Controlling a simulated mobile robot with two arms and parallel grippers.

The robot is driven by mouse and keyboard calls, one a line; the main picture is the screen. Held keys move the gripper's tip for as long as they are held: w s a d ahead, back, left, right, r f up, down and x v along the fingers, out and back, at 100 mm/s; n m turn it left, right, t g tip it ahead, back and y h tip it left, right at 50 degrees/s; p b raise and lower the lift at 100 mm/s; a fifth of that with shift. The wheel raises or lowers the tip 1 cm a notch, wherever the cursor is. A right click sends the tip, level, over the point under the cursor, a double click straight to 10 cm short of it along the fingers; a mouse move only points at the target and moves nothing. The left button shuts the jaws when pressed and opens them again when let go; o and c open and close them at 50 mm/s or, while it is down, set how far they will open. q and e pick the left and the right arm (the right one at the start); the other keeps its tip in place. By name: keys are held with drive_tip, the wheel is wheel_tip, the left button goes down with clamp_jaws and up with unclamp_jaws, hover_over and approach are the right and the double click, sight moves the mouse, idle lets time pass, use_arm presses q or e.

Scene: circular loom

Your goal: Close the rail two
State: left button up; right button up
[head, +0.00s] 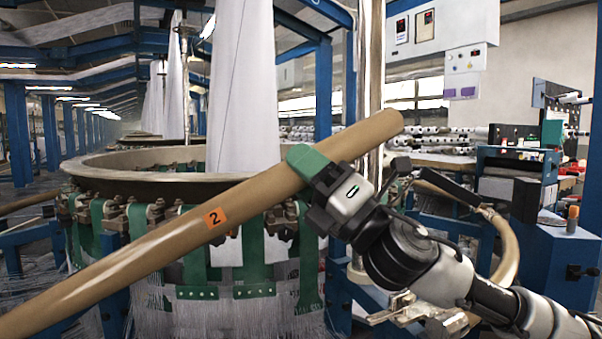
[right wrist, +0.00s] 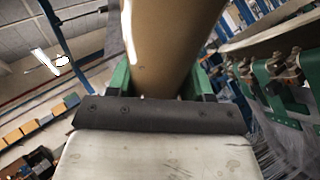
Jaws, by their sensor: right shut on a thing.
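Rail two is a long tan tube (head: 150,248) with an orange label marked "2" (head: 215,218). It slants across the head view from the lower left up to its free end at the upper right, in front of the loom. My right gripper (head: 308,165) is shut around the rail near that upper end, with green fingers on it. In the right wrist view the tan rail (right wrist: 168,45) runs between the two green fingers (right wrist: 162,85). My left gripper is not in view.
The circular loom's ring (head: 120,178) with green straps and white threads stands behind the rail. A blue post (head: 323,85) and a metal column rise behind the gripper. A curved tan tube end (head: 508,250) and a blue cabinet (head: 550,262) are at the right.

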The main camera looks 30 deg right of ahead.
idle(0.3)
drive_tip(key=o, duration=1.3)
drive_tip(key=shift+c, duration=0.2)
drive_tip(key=shift+s+d+f, duration=0.1)
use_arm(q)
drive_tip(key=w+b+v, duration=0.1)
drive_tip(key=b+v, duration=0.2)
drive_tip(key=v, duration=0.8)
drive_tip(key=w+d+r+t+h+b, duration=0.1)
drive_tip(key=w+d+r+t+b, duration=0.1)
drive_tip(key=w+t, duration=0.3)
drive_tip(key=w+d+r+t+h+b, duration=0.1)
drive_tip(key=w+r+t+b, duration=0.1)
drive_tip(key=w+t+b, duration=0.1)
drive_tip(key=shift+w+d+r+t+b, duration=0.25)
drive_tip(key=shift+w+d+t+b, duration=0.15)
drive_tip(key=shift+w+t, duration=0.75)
use_arm(e)
drive_tip(key=v, duration=1)
drive_tip(key=shift+s, duration=0.15)
